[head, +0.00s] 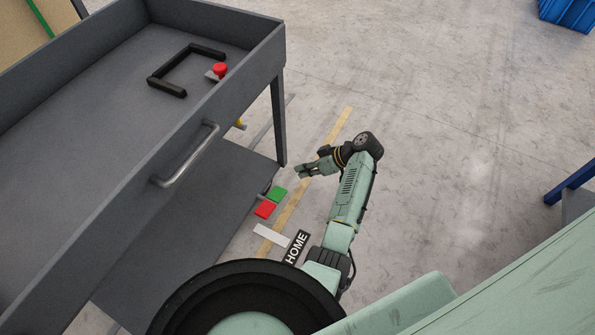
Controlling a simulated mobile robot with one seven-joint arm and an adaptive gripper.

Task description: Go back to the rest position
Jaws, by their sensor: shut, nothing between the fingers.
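My arm folds up over the floor to the right of the grey table, and my gripper (304,171) points left, toward the table's near right leg. The fingers look closed and empty, and they touch nothing that I can see. A black label with the white word HOME (297,247) shows below, beside my arm's base. It lies left of my lower arm.
The grey raised-edge table (165,128) carries a red button (220,70) and a black bracket (185,55). A metal handle (186,165) juts from its side. Green (277,194) and red (265,209) patches show below my gripper. Open floor lies right; a blue crate (568,13) stands far.

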